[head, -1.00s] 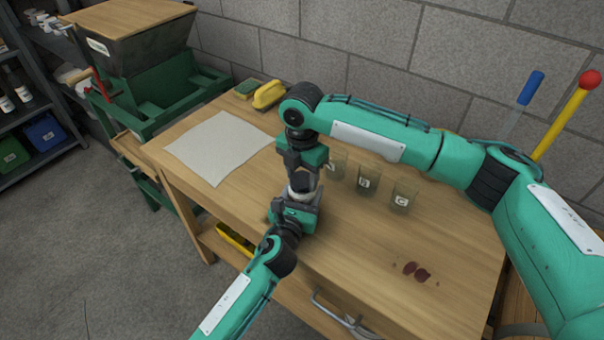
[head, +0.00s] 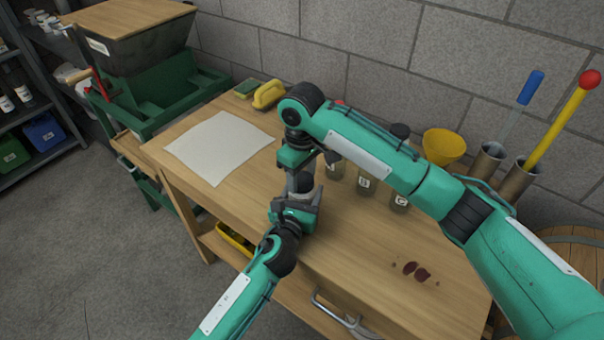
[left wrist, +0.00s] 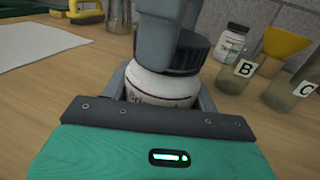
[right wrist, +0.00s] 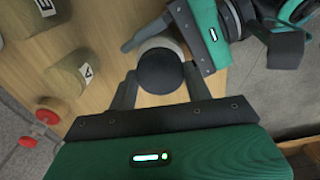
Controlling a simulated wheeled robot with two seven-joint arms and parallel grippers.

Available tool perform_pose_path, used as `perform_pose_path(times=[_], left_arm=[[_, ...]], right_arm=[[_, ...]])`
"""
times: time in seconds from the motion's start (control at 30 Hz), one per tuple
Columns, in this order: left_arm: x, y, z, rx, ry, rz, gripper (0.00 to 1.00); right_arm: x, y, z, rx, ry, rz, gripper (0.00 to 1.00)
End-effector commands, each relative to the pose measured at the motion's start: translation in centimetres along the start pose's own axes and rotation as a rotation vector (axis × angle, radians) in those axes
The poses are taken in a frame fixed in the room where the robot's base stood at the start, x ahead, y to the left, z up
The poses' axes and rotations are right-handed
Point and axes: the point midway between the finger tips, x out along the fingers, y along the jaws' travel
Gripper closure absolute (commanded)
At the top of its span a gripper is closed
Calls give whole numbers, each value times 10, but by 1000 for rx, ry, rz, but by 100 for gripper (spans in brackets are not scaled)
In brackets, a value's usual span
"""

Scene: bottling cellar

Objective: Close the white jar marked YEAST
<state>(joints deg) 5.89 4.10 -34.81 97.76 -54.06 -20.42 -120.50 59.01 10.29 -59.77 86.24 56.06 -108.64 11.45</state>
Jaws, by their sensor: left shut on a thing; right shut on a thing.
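A white jar (left wrist: 150,88) with dark lettering, only partly legible, stands upright between the fingers of my left gripper (head: 297,205), which is shut on it above the bench. A black lid (left wrist: 192,54) sits at the jar's mouth. My right gripper (head: 302,182) comes down from above and is shut on the lid, which also shows from above in the right wrist view (right wrist: 160,71). A right finger covers part of the lid and jar in the left wrist view. I cannot tell whether the lid is fully seated.
Glasses marked B (head: 364,183) and C (head: 400,200) stand behind my right arm. A dark-lidded jar (left wrist: 233,45) and a yellow funnel (head: 443,147) are behind them. A white sheet (head: 218,147) lies at left. Dark red spots (head: 415,271) mark the otherwise clear front right.

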Motion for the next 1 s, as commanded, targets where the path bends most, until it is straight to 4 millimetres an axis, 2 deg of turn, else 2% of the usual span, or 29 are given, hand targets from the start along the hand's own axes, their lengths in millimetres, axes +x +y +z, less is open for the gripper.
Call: perform_pose_path(times=[0.13, 0.17, 0.27, 0.3, 0.57, 0.67, 0.77, 1.0], left_arm=[[0, 0, 0, 0, 1, 0, 100], [0, 0, 0, 0, 1, 0, 100], [0, 0, 0, 0, 1, 0, 100], [0, 0, 0, 0, 1, 0, 100], [0, 0, 0, 0, 1, 0, 100], [0, 0, 0, 0, 1, 0, 100], [0, 0, 0, 0, 1, 0, 100], [0, 0, 0, 0, 1, 0, 100]], right_arm=[[0, 0, 0, -6, 1, 0, 77], [0, 0, 0, -7, 1, 0, 46], [0, 0, 0, -8, 1, 0, 26], [0, 0, 0, -8, 1, 0, 24], [-1, 0, 0, -10, 1, 0, 24], [-7, 0, -1, -10, 3, 0, 24], [-21, 0, -1, -11, 3, 1, 24], [-74, 1, -1, -10, 5, 4, 24]])
